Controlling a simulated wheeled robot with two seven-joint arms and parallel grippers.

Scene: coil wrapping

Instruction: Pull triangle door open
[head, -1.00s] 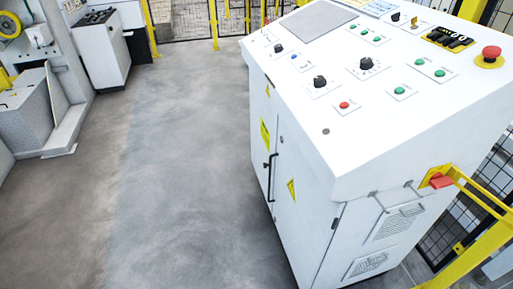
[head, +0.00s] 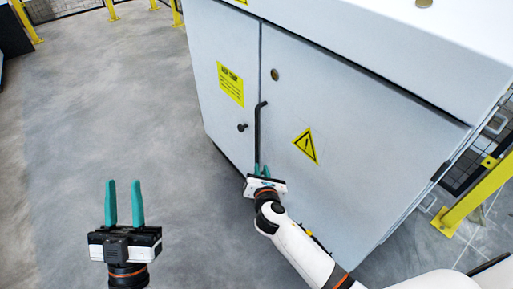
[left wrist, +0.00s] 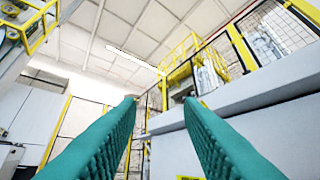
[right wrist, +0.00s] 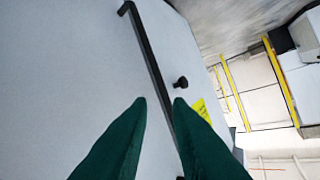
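The triangle door (head: 345,120) is a grey cabinet door with a yellow warning triangle (head: 306,146). It looks shut. A black bar handle (head: 257,130) runs along its left edge, beside the seam with the neighbouring door. The handle also shows in the right wrist view (right wrist: 147,55). My right gripper (head: 262,168) is at the handle's lower end, its teal fingers apart. In the right wrist view the bar passes between the fingertips, with a gap on the left; contact is unclear. My left gripper (head: 124,190) is open and empty, away from the cabinet on the left.
The neighbouring door (head: 222,50) has a yellow label (head: 230,84) and a black knob (head: 242,127) close to the handle. A yellow post (head: 475,200) and mesh fence stand at the right of the cabinet. The floor (head: 150,100) to the left is clear.

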